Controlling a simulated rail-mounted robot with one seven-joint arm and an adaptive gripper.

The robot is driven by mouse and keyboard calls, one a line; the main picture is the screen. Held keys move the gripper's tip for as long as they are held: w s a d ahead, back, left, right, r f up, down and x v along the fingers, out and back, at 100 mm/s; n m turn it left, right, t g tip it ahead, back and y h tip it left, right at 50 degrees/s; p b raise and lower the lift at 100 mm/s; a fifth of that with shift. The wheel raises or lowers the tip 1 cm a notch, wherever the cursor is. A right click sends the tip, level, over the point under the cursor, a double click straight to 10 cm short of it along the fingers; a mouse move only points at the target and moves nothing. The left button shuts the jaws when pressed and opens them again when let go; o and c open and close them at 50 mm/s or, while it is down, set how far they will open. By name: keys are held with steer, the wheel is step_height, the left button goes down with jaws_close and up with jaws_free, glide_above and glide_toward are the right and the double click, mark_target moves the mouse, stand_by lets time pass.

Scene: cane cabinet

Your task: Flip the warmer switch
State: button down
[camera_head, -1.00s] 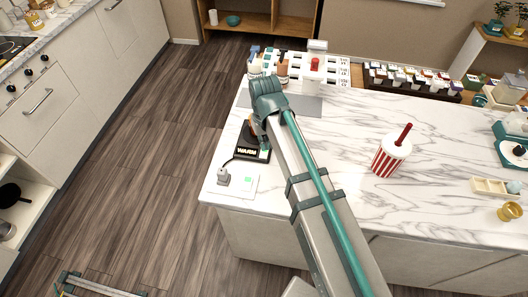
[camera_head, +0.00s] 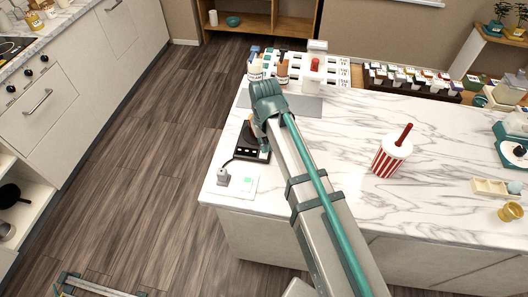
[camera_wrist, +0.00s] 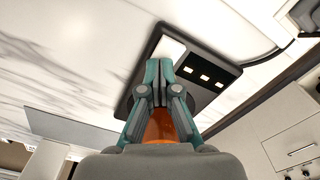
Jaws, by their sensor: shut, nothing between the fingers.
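The warmer (camera_head: 247,153) is a flat black device near the left end of the marble counter, partly hidden by my arm. In the wrist view the warmer (camera_wrist: 218,73) shows a dark front panel with a pale rectangular switch (camera_wrist: 173,47) and a row of small lit marks. My gripper (camera_wrist: 157,68) is shut and empty, its teal fingertips at the lower edge of the pale switch; whether they touch it I cannot tell. An orange, glassy vessel (camera_wrist: 160,127) shows behind the fingers, mostly hidden.
A white plate with a green light and a plugged-in cord (camera_head: 244,181) lies in front of the warmer. A red-striped cup with a straw (camera_head: 391,157) stands to the right. Bottles (camera_head: 283,70) and a white rack are behind.

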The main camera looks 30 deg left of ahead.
steer(key=shift+r+p, duration=2.35)
steer(key=shift+r, duration=1.1)
